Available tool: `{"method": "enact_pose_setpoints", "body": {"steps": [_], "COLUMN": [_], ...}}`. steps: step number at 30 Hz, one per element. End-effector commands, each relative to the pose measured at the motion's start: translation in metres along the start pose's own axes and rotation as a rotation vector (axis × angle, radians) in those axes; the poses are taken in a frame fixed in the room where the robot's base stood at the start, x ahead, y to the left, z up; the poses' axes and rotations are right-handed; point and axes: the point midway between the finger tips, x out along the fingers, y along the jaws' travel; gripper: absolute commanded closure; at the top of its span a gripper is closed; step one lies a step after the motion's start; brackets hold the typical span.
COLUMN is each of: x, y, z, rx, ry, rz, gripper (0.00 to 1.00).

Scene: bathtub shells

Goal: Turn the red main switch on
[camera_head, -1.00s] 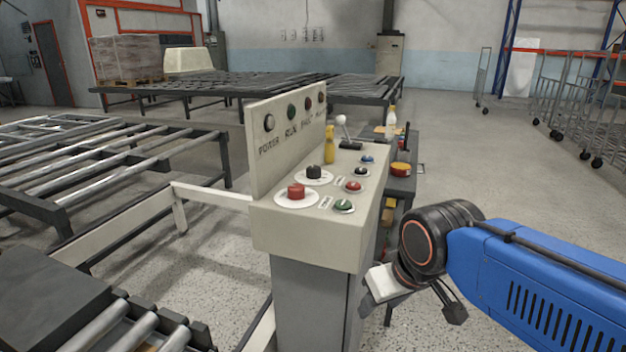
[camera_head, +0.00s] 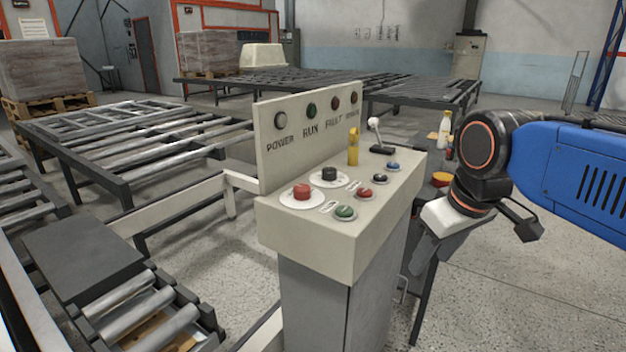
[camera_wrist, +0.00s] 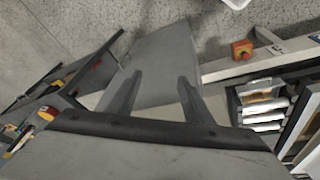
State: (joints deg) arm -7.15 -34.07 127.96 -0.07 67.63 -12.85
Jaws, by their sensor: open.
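The red switch knob (camera_head: 302,191) sits on a round white plate at the near left of the console's sloping top in the head view. Which way it is turned is too small to tell. The beige console (camera_head: 310,235) stands on a grey pedestal. My gripper (camera_wrist: 158,95) is open and empty in the wrist view, pointing down toward a grey panel and the floor. In the head view my wrist hangs to the right of the console, apart from the red knob.
A black knob (camera_head: 329,174), a green button (camera_head: 345,212), a red button (camera_head: 364,193), a blue button (camera_head: 393,166) and a lever (camera_head: 376,135) share the console top. Roller conveyors (camera_head: 140,150) lie left.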

Motion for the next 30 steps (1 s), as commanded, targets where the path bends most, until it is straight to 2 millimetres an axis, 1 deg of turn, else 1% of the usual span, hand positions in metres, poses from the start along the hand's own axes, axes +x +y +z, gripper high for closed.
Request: {"method": "enact_pose_setpoints", "body": {"steps": [1, 5, 8, 12, 14, 18, 24, 27, 30], "x": [-0.006, -0.026, -0.045, -0.077, -0.090, -0.118, -0.152, -0.167, -0.179], "y": [-0.001, -0.006, -0.012, -0.025, -0.033, -0.053, -0.088, -0.107, -0.126], "z": [-0.010, -0.037, -0.065, -0.112, -0.131, -0.173, -0.228, -0.252, -0.270], "rx": [-0.029, -0.118, -0.211, -0.375, -0.446, -0.614, -0.853, -0.968, -1.070], "ry": [-0.005, -0.025, -0.046, -0.079, -0.093, -0.126, -0.168, -0.188, -0.204], "rz": [-0.005, -0.021, -0.038, -0.069, -0.082, -0.117, -0.168, -0.195, -0.219], "gripper": [0.54, 0.54, 0.54, 0.54, 0.54, 0.54, 0.54, 0.54, 0.54]}}
